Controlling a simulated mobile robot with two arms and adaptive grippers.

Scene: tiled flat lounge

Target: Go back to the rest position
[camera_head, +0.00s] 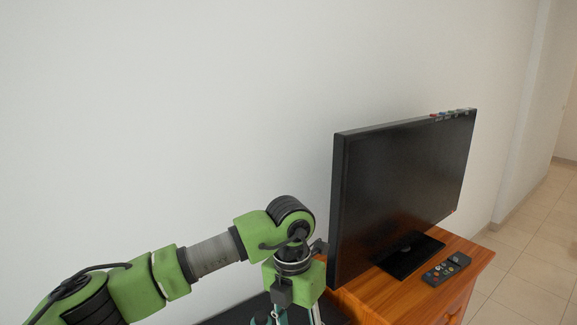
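My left arm comes in from the lower left, and its green wrist is beside the left edge of the black television (400,195). My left gripper (285,318) points down and is cut off by the bottom edge of the picture. Only its upper part shows, so its fingertips and anything between them are hidden. My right gripper is not in view.
The television stands on a wooden cabinet (385,300). A dark remote control (446,269) lies on the cabinet top, right of the television's base. A dark surface (240,313) lies below my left wrist. A white wall (170,110) is behind. Tiled floor (530,255) is clear at the right.

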